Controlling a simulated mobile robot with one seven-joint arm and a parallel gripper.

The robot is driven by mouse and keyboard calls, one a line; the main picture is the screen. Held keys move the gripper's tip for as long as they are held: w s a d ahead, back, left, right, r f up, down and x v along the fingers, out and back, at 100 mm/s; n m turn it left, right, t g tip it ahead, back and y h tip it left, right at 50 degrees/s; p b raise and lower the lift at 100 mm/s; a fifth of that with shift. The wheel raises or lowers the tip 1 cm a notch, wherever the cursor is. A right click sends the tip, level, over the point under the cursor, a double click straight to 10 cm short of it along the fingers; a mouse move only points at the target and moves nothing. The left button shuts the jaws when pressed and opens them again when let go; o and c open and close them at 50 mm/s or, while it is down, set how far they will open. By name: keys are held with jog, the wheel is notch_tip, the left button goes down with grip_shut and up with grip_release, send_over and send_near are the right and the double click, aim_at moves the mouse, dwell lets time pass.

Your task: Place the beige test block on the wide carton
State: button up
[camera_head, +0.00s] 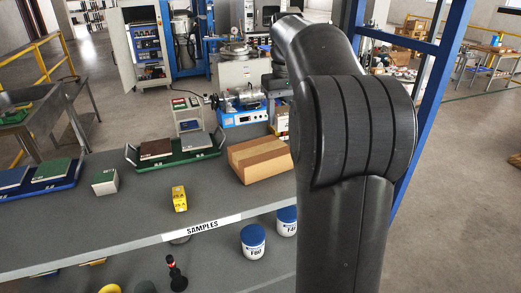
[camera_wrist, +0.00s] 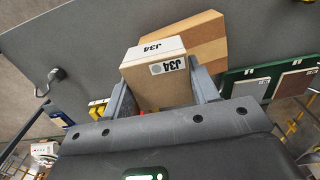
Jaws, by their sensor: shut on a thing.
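The beige test block (camera_wrist: 150,88), with a pale top face and J34 labels, is held between the two fingers of my gripper (camera_wrist: 160,80) in the wrist view. The fingers press on its opposite sides. The wide brown carton (camera_wrist: 207,40) lies beyond the block in that view, partly covered by it. I cannot tell whether block and carton touch. In the head view the carton (camera_head: 262,158) rests on the grey shelf top, just left of my dark arm. My gripper and the block do not show there.
The grey shelf (camera_head: 130,218) has a SAMPLES label on its front edge. A green tray (camera_head: 200,153) with tiles stands left of the carton. A yellow device (camera_head: 179,198) and a small pale box (camera_head: 105,182) stand nearer. Bare shelf lies between them and the carton.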

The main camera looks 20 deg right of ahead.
jog(key=s+d, duration=0.1)
jog(key=d, duration=0.3)
send_over(260, 149)
notch_tip(260, 149, down, 6)
jog(key=shift+f, duration=2.1)
jog(key=shift+f, duration=0.1)
jog(key=o, duration=1.2)
jog(key=shift+o, duration=0.2)
